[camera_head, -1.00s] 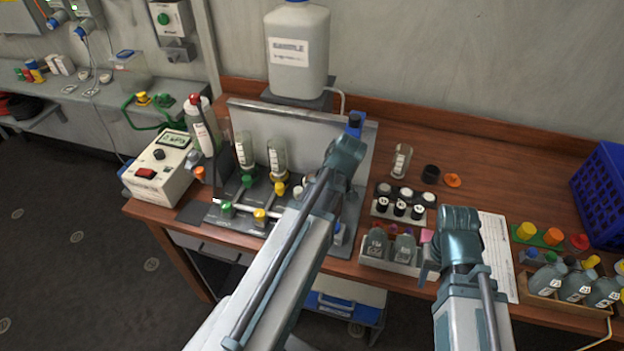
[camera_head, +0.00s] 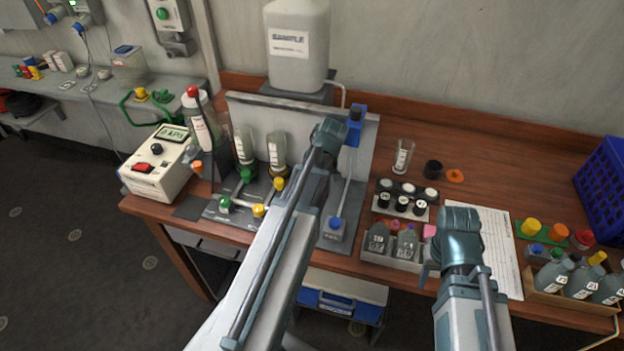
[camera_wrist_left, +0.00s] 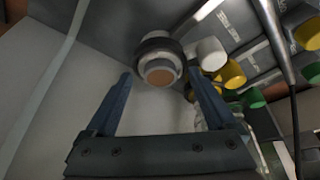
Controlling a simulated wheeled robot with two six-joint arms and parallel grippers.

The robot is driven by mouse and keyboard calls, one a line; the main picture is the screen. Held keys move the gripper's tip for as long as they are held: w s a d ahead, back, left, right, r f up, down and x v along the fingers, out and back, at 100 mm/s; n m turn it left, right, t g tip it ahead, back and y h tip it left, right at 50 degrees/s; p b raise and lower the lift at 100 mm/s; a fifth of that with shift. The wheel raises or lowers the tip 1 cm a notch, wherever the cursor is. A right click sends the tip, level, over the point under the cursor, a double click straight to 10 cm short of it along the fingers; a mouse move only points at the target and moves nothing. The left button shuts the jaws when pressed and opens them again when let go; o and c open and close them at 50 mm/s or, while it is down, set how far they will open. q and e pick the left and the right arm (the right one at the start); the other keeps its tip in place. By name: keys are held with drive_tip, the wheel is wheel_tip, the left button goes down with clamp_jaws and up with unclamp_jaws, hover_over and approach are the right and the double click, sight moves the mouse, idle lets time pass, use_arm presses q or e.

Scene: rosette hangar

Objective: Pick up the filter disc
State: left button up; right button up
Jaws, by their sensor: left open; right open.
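In the left wrist view a round fitting with a dark ring and a flat brownish disc face (camera_wrist_left: 160,74) sits between and beyond the fingertips; it may be the filter disc, but I cannot tell for sure. My left gripper (camera_wrist_left: 158,77) is open around empty space, its two blue fingers apart, one on each side of that fitting. In the head view the left arm reaches over the bench rig and hides its own fingers and the fitting. My right gripper (camera_head: 432,262) is open and empty, low beside the grey bottle rack.
A panel rig (camera_head: 245,110) with valves stands on the wooden bench. A sample jug (camera_head: 298,50) is behind it. A grey meter box (camera_head: 158,170) is at left. A bottle rack (camera_head: 390,255), vial block (camera_head: 404,212) and blue crate (camera_head: 604,195) are at right.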

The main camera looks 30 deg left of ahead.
use_arm(q)
drive_tip(key=shift+a+f, duration=0.1)
drive_tip(key=c, duration=1.4)
drive_tip(key=shift+p, duration=0.3)
